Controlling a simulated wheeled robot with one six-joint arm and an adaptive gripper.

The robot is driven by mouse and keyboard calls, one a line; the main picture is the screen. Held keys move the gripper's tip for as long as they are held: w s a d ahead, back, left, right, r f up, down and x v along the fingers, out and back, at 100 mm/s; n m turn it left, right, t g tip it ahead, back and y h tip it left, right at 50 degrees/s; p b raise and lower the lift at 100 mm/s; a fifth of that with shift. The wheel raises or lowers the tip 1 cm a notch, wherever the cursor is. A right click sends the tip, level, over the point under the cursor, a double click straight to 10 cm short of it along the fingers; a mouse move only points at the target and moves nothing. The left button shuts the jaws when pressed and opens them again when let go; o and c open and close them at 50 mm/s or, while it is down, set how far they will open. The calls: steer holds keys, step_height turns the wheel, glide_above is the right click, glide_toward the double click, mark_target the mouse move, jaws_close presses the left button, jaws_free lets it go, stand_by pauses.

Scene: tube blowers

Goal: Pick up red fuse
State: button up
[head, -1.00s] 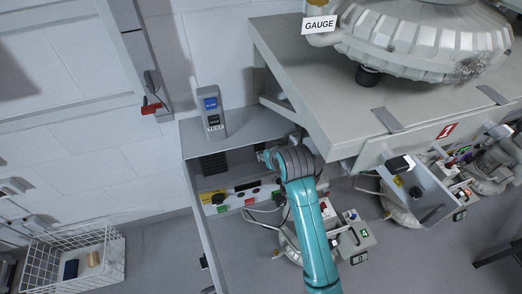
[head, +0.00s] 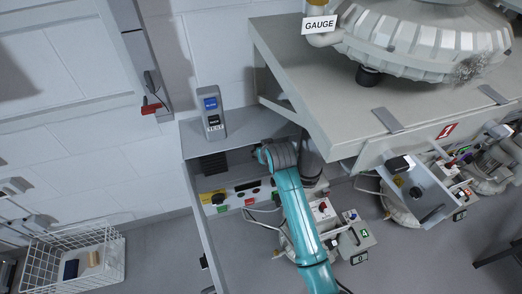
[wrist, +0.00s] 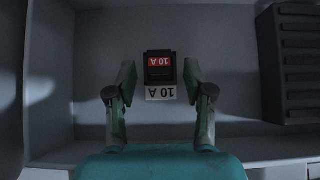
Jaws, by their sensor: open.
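The red fuse (wrist: 160,66), a dark block with a red face marked 10 A that reads upside down, is mounted on the back wall of a grey compartment in the wrist view. A white 10 A label (wrist: 161,94) is on the wall just below it in the picture. My gripper (wrist: 160,78) is open, with one finger on each side of the fuse in the picture. Gaps show between fingers and fuse; I cannot tell how far in front of it the tips are. In the head view the fuse and fingertips are hidden by the cabinet and my arm.
A black ribbed block (wrist: 291,62) is on the compartment's right in the wrist view. In the head view, the open cabinet (head: 240,128) stands beside the grey worktop (head: 300,75). A test device (head: 211,112) stands on the cabinet top, and a wire basket (head: 72,262) is at lower left.

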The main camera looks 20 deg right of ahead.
steer(key=shift+w+f, duration=0.1)
steer(key=c, duration=0.9)
steer(key=shift+c, duration=0.2)
steer(key=s+r, duration=0.4)
steer(key=s, duration=0.3)
steer(key=s+r, duration=0.4)
steer(key=s, duration=0.3)
steer(key=shift+s, duration=0.15)
steer(key=shift+s, duration=2.9)
